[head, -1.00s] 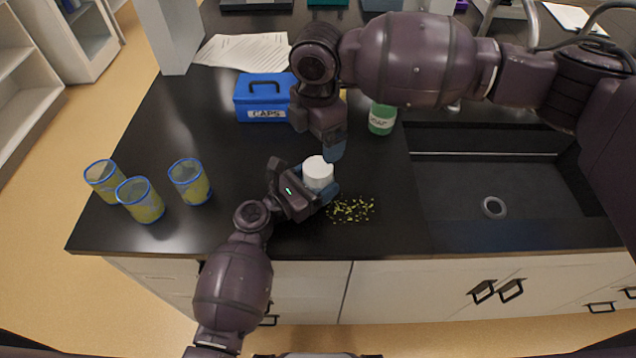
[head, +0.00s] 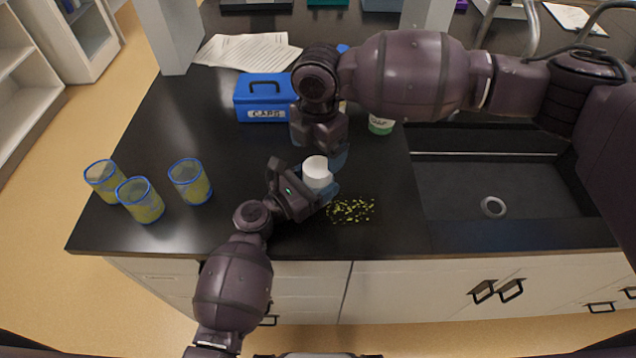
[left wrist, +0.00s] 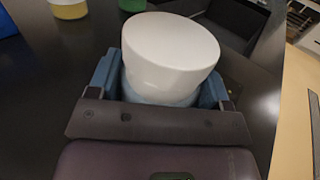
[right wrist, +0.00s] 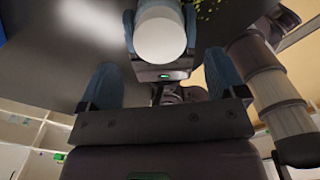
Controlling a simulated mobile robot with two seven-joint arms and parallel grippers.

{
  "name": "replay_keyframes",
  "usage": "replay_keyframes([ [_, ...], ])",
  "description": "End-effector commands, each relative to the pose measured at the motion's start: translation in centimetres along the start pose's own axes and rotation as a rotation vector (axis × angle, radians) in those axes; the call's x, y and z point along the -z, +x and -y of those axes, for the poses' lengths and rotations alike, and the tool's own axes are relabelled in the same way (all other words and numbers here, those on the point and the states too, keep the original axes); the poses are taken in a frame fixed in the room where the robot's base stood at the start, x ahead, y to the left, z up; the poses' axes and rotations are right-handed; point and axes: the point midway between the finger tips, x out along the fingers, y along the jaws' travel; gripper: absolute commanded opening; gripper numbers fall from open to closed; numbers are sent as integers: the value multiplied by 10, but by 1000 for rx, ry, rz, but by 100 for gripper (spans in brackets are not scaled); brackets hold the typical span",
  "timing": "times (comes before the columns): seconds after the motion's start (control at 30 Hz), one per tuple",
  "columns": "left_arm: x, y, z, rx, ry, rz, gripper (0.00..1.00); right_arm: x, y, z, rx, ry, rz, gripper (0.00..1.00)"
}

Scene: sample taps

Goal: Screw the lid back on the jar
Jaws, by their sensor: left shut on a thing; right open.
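The jar (left wrist: 158,97) is pale and mostly hidden below its white lid (left wrist: 170,50). In the left wrist view the lid sits on top of the jar and looks slightly tilted; whether its thread is engaged cannot be told. My left gripper (head: 316,192) is shut on the jar and holds it near the counter's front. The white lid also shows in the head view (head: 317,171). My right gripper (right wrist: 160,68) is open, its two blue fingers apart and empty, just behind and above the lid. The lid shows beyond its fingers in the right wrist view (right wrist: 160,38).
Yellow-green bits (head: 352,210) lie scattered right of the jar. Several blue-rimmed cups (head: 190,182) stand at the left. A blue CAPS box (head: 263,97) and a green-labelled container (head: 381,124) stand behind. The sink (head: 460,190) is at the right.

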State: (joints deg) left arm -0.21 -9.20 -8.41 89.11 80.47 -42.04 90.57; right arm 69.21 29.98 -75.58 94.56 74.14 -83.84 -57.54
Motion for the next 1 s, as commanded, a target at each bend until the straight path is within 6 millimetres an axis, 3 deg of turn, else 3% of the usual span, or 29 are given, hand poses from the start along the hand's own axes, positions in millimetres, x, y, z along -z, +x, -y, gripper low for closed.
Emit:
replay_keyframes([
  [0.3, 0, 0, 0, 0, 0, 0, 6, 0, 40, 0, 1, 1, 0, 90],
  [0.77, 0, 0, 0, 0, 0, 0, 6, 0, 49, 0, 0, 1, 0, 90],
  [1.0, 0, 0, 0, 0, 0, 0, 6, 0, 49, 0, 0, 1, 1, 56],
])
